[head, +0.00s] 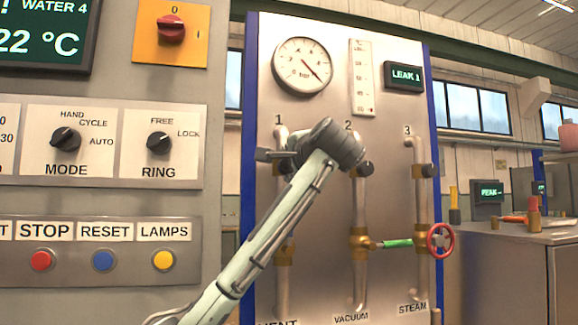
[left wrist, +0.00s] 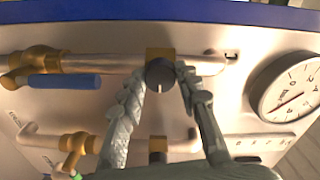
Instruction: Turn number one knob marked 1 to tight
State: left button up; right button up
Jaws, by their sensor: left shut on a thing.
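The number one knob is a dark round knob (left wrist: 160,75) with a pale line on its face. It sits on a brass block on the first pipe, and the label 1 (head: 279,119) stands above that pipe in the head view. My left gripper (left wrist: 162,80) has one finger on each side of the knob and is shut on it. In the head view my left gripper (head: 276,154) reaches across pipe 1 and hides the knob. My right gripper is not in view.
To the right are the number 2 knob (head: 366,170) and number 3 knob (head: 428,171) on their pipes. Lower down are a green lever (head: 397,243) and a red wheel (head: 440,239). A pressure gauge (head: 302,66) and a LEAK 1 display (head: 405,76) are above. A button panel (head: 105,205) stands left.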

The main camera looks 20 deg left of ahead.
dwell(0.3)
pick_arm(q)
jog(key=o, duration=1.2)
jog(key=shift+c, duration=0.2)
jog(key=v, duration=1.2)
jog(key=shift+f, duration=0.1)
